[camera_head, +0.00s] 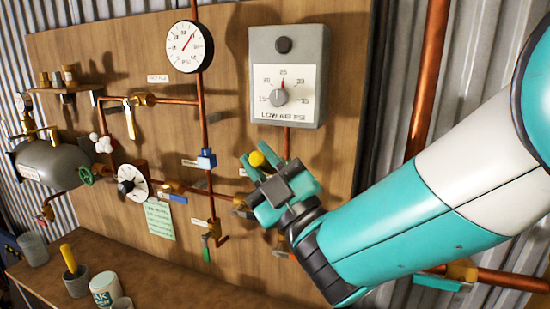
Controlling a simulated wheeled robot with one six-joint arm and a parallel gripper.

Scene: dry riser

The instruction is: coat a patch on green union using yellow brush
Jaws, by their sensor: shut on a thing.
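My gripper (270,190) is shut in front of the board, below the grey control box. A round yellow end (257,158) sticks out at its upper left and seems to belong to the thing in its jaws. The rest of that thing is hidden, so I cannot tell whether it is the yellow brush. A yellow handle (68,258) also stands tilted in a dark cup (77,283) on the bench at lower left. I cannot make out a green union; the pipe just behind my gripper is partly hidden. A blue fitting (206,159) sits on the vertical pipe to the left.
Copper pipes, a pressure gauge (189,47), the control box (288,76), a dial (132,185) and a green-handled valve (206,248) project from the board (130,50). A grey tank (52,165) is at left. A labelled pot (104,289) and cups crowd the bench's left end.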

